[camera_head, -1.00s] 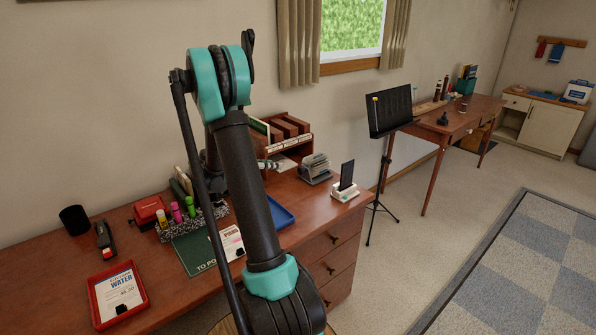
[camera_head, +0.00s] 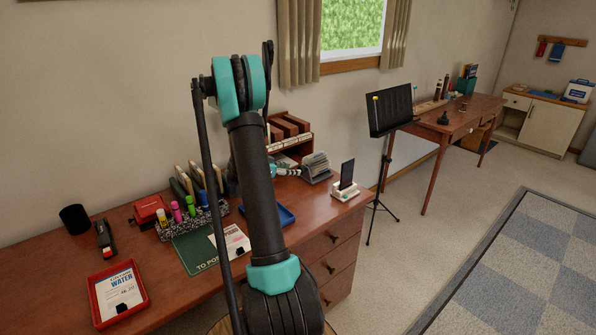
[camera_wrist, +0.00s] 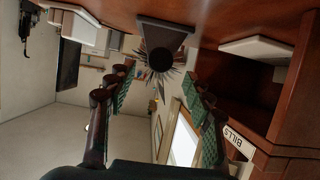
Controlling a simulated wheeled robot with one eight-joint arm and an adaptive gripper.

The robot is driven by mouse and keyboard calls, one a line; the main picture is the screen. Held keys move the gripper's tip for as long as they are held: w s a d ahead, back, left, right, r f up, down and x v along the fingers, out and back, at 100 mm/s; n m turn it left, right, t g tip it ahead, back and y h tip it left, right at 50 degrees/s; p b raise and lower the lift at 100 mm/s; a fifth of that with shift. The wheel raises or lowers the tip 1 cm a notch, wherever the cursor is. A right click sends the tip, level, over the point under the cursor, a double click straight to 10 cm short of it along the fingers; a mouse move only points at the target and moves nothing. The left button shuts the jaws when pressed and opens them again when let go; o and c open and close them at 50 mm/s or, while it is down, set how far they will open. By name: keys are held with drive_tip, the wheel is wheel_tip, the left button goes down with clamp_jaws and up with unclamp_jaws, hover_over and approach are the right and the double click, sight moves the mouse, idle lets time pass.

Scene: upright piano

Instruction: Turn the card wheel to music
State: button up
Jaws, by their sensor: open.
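The card wheel (camera_head: 316,168) is a grey rotary card file on the right part of the wooden desk. In the wrist view, where the desk appears at the top, the card wheel (camera_wrist: 161,30) shows its dark base, a round dark knob facing me and cards fanned out around it. My gripper (camera_wrist: 158,76) is open, its two fingers apart with green pads, and the knob lies between and just beyond the fingertips. I cannot tell whether anything touches. In the head view my gripper (camera_head: 286,171) is left of the wheel, mostly hidden by my arm.
A phone on a white stand (camera_head: 345,181) is right of the wheel. A blue tray (camera_head: 284,216) and pen holder (camera_head: 190,222) are left. A music stand (camera_head: 390,112) stands beyond.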

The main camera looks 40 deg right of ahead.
sight(312, 166)
drive_tip(key=shift+x, duration=2.5)
drive_tip(key=c, duration=1.1)
